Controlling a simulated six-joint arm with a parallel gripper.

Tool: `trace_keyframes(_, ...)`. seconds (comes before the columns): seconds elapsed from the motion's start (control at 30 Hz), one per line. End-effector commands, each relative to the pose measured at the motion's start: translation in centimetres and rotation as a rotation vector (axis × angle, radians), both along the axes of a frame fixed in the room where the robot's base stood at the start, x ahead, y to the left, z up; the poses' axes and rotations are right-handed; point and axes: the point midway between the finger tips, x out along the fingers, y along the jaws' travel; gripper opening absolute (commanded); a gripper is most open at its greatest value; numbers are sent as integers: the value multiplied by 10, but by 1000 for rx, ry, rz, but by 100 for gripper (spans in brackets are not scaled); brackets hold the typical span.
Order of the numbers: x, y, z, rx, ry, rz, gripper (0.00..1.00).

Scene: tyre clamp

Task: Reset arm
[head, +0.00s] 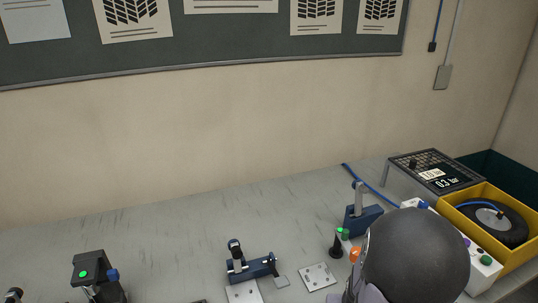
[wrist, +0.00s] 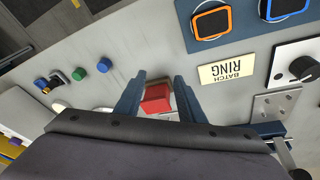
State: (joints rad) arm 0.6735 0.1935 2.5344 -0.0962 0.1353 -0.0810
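The wrist view shows my gripper (wrist: 160,75) with its two blue-grey fingers apart. A red block-like part (wrist: 156,98) shows between the fingers, with something pale under it. I cannot tell whether the fingers touch it. In the head view my gripper is hidden, and a dark rounded part of my arm covers the lower right of the bench. A tyre (head: 510,224) lies in a yellow crate (head: 518,256) at the right. A blue toggle clamp (head: 250,268) stands at the bottom middle, and a taller blue fixture (head: 361,217) stands beside my arm.
A gauge box (head: 436,172) reads 0.3 bar. A metal plate with holes (head: 318,276) lies on the grey bench (head: 170,245). A black device with a green light (head: 92,272) stands at left. The wrist view shows a "BATCH RING" label (wrist: 226,72) and a black knob (wrist: 303,68).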

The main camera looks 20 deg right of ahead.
Motion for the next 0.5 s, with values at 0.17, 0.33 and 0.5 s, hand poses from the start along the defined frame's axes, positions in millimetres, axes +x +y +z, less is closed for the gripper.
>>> trace_keyframes(0.17,14,83,22,57,80,200,36)
trace_keyframes(0.33,3,147,39,98,161,354,36)
trace_keyframes(0.5,-14,184,51,119,220,454,36)
